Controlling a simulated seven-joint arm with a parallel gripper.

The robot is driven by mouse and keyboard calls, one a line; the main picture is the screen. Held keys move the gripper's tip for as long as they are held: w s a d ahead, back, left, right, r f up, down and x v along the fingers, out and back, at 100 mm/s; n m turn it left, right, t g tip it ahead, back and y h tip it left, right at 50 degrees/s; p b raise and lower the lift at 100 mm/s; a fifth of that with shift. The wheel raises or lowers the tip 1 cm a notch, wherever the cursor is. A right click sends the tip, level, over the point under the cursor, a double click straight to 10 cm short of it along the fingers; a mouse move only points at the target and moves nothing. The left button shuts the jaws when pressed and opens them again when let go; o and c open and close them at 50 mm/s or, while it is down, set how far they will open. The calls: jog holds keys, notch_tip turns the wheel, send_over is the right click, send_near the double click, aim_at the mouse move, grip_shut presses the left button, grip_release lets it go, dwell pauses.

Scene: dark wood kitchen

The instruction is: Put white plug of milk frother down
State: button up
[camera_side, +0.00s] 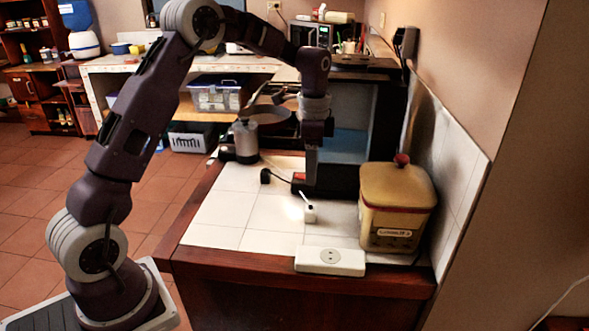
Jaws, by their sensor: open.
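A small white plug (310,214), with a short pale piece rising from its upper left, is on the white tiled counter, right of the middle. My gripper (307,188) points down just above and behind it in the picture. It is open, and its fingers are dark and hard to make out. A gap seems to show between the gripper and the plug, but I cannot tell the exact distance. A metallic jug-like appliance (245,140), possibly the milk frother, stands at the back left of the counter.
A white socket block (330,261) lies at the counter's front edge. A yellowish canister (396,207) with a red knob stands at the right by the wall. A black plug (266,176) lies left of my gripper. The front-left tiles (215,215) are clear.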

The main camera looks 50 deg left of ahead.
jog(key=s+d+r+n+t, duration=0.2)
jog(key=s+d+r+n, duration=0.3)
jog(key=s+r, duration=0.7)
jog(key=s+d+n+t, duration=0.1)
jog(key=s+d+n, duration=0.1)
jog(key=s, duration=0.7)
jog(key=s+d+n+t, duration=0.2)
jog(key=s+d, duration=0.1)
jog(key=s, duration=0.7)
jog(key=shift+d+f+t, duration=0.2)
jog(key=shift+t, duration=0.1)
